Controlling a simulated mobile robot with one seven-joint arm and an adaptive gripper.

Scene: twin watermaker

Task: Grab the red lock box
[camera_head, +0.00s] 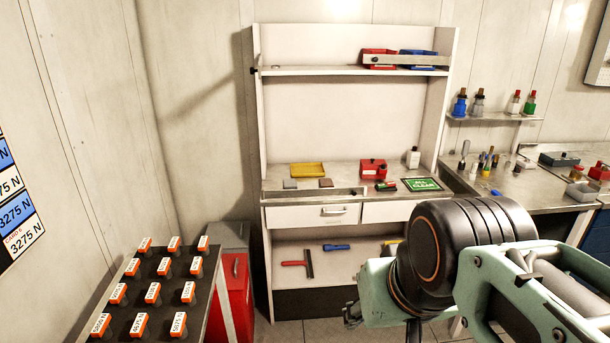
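A small red box (373,169), which looks like the red lock box, stands on the grey counter of the white shelf unit, right of its middle. It has small dark and light markings on its front. A small green and red item (386,186) lies just in front of it. My green and black arm fills the lower right, well in front of the counter and apart from the box. The fingers of my gripper cannot be made out in this view.
The counter (345,176) also holds a yellow tray (308,170), a white bottle (413,157) and a green sign (422,184). Red and blue bins (380,58) sit on the upper shelf. A rack of orange-labelled items stands lower left, beside a red cabinet (238,285).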

